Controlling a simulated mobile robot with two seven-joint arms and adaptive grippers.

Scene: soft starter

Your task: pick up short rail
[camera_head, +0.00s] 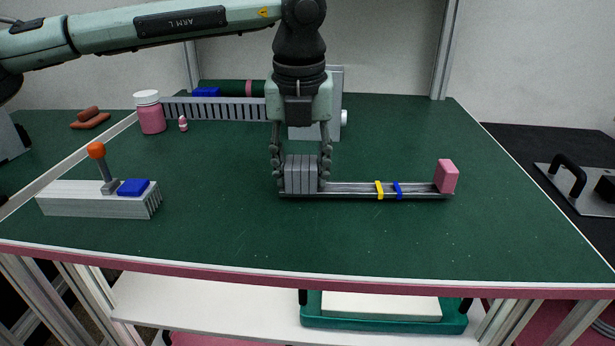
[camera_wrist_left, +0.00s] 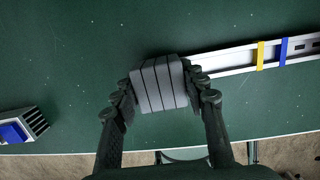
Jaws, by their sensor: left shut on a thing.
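The short rail (camera_head: 362,189) is a silver slotted strip near the middle of the green table, running left to right; it also shows in the left wrist view (camera_wrist_left: 225,63). A grey ribbed block (camera_head: 301,174) sits at its left end, a yellow clip (camera_head: 379,189) and a blue clip (camera_head: 398,189) near its middle right, and a pink block (camera_head: 446,176) at its right end. My left gripper (camera_head: 301,172) points down and is shut on the grey block, a finger on each side; the block shows between the fingers in the wrist view (camera_wrist_left: 159,84). The rail appears to lie on the table.
A grey box with an orange-knobbed lever (camera_head: 97,150) and blue block (camera_head: 133,187) stands at left. A pink jar (camera_head: 150,112), a small pink bottle (camera_head: 183,124) and a slotted grey duct (camera_head: 220,109) are behind. The green table (camera_head: 480,235) is clear at front and right.

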